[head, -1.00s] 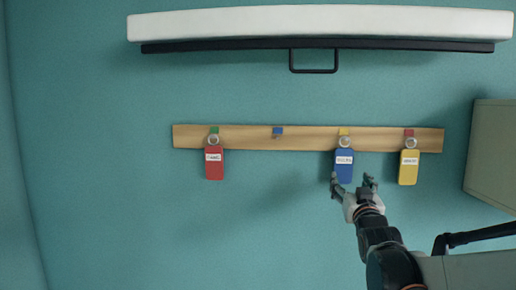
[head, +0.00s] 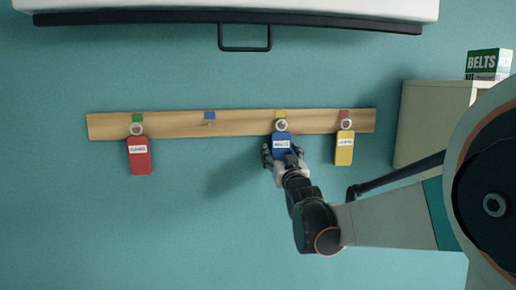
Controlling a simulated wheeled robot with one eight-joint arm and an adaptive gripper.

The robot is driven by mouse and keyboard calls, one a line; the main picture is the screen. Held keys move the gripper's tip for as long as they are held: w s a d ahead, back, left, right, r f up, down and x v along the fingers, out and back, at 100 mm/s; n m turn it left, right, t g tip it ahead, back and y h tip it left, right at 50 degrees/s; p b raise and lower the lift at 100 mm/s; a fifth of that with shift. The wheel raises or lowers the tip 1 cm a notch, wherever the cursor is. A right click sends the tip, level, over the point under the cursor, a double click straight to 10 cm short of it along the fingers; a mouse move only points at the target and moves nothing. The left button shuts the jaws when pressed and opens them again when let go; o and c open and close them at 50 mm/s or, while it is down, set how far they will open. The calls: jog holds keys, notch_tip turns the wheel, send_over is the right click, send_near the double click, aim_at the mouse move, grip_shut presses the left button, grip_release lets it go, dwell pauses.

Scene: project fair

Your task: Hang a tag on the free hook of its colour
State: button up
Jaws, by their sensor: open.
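A wooden rail (head: 175,124) on the teal wall bears hooks marked green, blue, yellow and red, from left to right. A red tag (head: 139,157) hangs on the green-marked hook. The blue-marked hook (head: 209,124) is bare. A blue tag (head: 281,140) hangs on the yellow-marked hook. A yellow tag (head: 344,150) hangs on the red-marked hook. My gripper (head: 281,157) is open at the lower part of the blue tag, with a finger at each side. The fingers hide the tag's lower end; whether they touch it I cannot tell.
A white unit with a dark lower edge and a handle (head: 245,50) is above the rail. A beige cabinet (head: 430,115) stands at the right with a green and white box marked BELTS (head: 488,63) on it. The wall below the rail is clear at left.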

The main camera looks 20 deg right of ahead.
jog(key=shift+s, duration=0.15)
jog(key=shift+r, duration=0.1)
jog(key=c, duration=0.8)
jog(key=shift+o, duration=0.2)
jog(key=shift+r, duration=0.15)
jog(key=shift+r, duration=0.3)
jog(key=shift+s+a+p, duration=0.1)
jog(key=shift+p, duration=0.2)
jog(key=r+p+v, duration=0.1)
jog(key=v, duration=0.6)
jog(key=shift+s+r, duration=0.25)
jog(key=shift+s, duration=0.05)
dwell(0.4)
